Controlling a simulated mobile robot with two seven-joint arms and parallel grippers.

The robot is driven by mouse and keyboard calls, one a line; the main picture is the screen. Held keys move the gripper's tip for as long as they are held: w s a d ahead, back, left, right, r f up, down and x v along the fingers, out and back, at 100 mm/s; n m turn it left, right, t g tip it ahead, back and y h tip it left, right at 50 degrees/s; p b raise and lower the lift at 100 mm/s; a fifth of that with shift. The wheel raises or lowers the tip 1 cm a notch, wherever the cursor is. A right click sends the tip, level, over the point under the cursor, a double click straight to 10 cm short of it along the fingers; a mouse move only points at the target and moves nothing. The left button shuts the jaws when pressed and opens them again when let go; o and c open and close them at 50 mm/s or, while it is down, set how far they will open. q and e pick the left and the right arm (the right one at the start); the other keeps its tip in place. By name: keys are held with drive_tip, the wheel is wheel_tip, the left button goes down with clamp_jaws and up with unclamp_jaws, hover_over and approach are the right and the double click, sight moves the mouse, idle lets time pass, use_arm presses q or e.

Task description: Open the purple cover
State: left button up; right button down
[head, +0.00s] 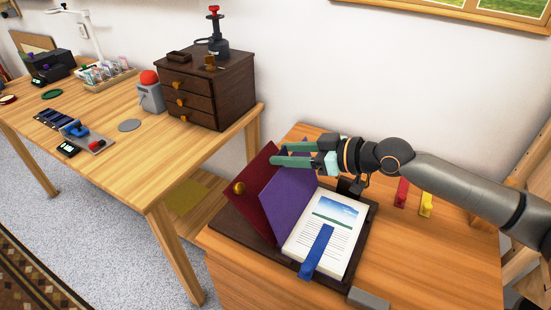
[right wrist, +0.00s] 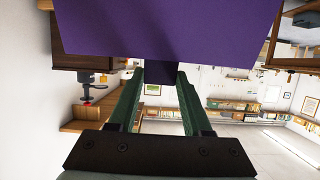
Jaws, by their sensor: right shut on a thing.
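The purple cover (head: 287,205) stands raised and tilted on the left side of the tray (head: 233,228), beside the dark red cover (head: 258,190) with its gold knob. In the right wrist view the purple cover (right wrist: 165,28) fills the top. My right gripper (head: 274,155) is at the cover's upper edge, with its green fingers pointing left. In the right wrist view the fingers (right wrist: 161,75) are closed on a dark purple part at the cover's edge. A white printed page (head: 340,232) lies uncovered to the right, with a blue strip (head: 317,252) across it. My left gripper is out of view.
A red clip (head: 402,193) and a yellow clip (head: 426,204) stand on the small wooden table (head: 420,260) to the right. A grey block (head: 368,299) is at its front. A dark drawer box (head: 208,88) stands on the long table at left.

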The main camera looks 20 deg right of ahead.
drive_tip(key=shift+s+d, duration=0.25)
drive_tip(key=shift+s, duration=0.05)
drive_tip(key=shift+c, duration=1.6)
unclamp_jaws()
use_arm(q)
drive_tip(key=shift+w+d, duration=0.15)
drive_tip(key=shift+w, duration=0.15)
use_arm(e)
drive_tip(key=shift+r, duration=0.1)
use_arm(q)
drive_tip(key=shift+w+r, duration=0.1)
